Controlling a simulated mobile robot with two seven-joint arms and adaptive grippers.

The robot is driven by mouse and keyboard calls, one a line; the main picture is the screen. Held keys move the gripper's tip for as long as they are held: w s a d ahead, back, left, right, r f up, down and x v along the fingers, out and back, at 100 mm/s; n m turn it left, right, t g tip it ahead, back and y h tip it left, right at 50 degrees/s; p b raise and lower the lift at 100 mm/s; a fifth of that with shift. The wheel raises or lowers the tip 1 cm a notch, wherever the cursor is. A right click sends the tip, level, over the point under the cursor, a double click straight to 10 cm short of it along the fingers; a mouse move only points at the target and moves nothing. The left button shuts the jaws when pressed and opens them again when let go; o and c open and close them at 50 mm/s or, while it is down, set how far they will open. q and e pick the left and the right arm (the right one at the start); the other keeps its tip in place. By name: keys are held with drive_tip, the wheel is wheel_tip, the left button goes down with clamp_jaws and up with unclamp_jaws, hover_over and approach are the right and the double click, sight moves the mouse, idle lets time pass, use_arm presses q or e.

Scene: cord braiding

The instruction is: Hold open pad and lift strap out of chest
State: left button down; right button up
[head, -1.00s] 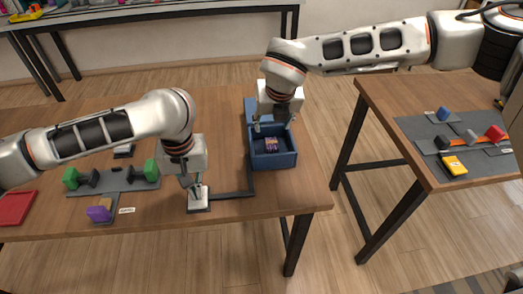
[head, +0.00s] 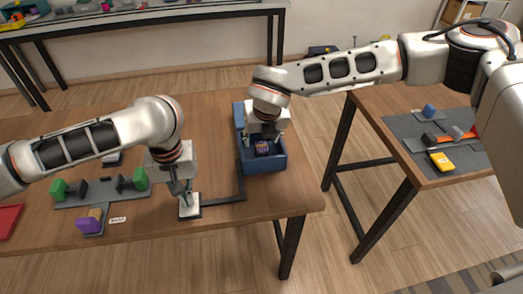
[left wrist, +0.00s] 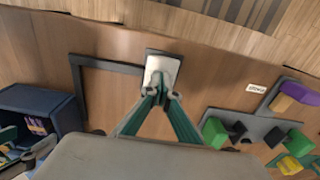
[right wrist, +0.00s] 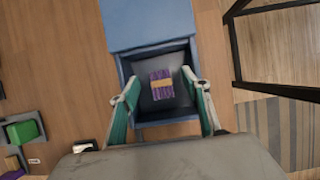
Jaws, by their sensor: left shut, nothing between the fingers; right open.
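The blue chest (head: 265,162) stands on the wooden table with its inside showing; in the right wrist view its open box (right wrist: 168,126) lies below a flat blue panel. The strap (right wrist: 162,85), a purple bundle with a tan band, lies on the chest's dark floor. It also shows in the head view (head: 262,148). My right gripper (right wrist: 166,105) is open above the chest, its fingers on either side of the strap and apart from it. The white pad (head: 189,203) sits on a dark base. My left gripper (left wrist: 161,94) is shut, its fingertips at the pad, seemingly touching it.
A dark bar (head: 225,199) runs from the pad's base to the chest. A grey mat with green-ended pieces (head: 140,178), a purple block (head: 88,225) and a red tray (head: 8,220) lie to the left. A second table (head: 445,180) stands right, across a floor gap.

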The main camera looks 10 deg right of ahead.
sight(262, 146)
use_arm(q)
drive_tip(key=shift+f, duration=0.1)
use_arm(e)
drive_tip(key=shift+f, duration=1.75)
drive_tip(key=c, duration=1.1)
drive_tip(key=shift+r, duration=0.1)
drive_tip(key=shift+r, duration=4.6)
